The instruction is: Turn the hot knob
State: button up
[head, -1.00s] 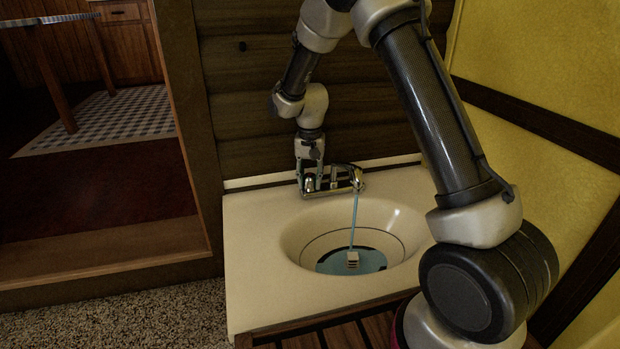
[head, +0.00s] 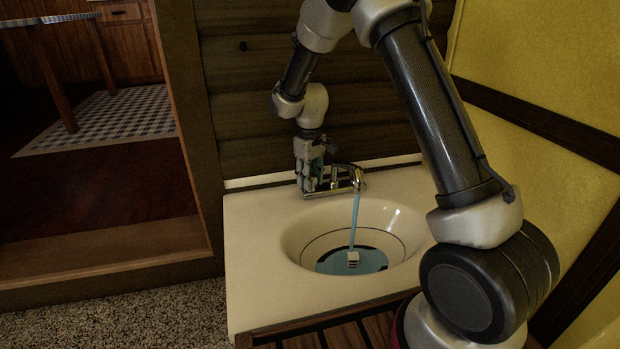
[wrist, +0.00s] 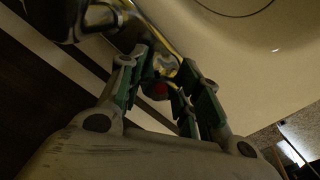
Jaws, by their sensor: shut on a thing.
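The hot knob (wrist: 160,90), marked by a red dot, shows in the wrist view between the fingers of my gripper (wrist: 164,80). The gripper is shut on it. In the head view my gripper (head: 312,186) points down at the left end of the chrome faucet (head: 345,178) and hides the hot knob there. A blue stream of water (head: 354,222) runs from the spout into the basin (head: 300,236).
The cream sink counter (head: 255,240) surrounds the basin. A log wall (head: 240,105) stands close behind, and a yellow wall (head: 550,60) is on the right. A doorway opens on the left.

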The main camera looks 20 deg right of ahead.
jog(key=shift+n, duration=1.5)
jog(key=o, duration=1)
jog(key=shift+o, duration=0.2)
notch_tip(320, 180, up, 11)
jog(key=shift+f, duration=0.1)
jog(key=shift+r, duration=0.65)
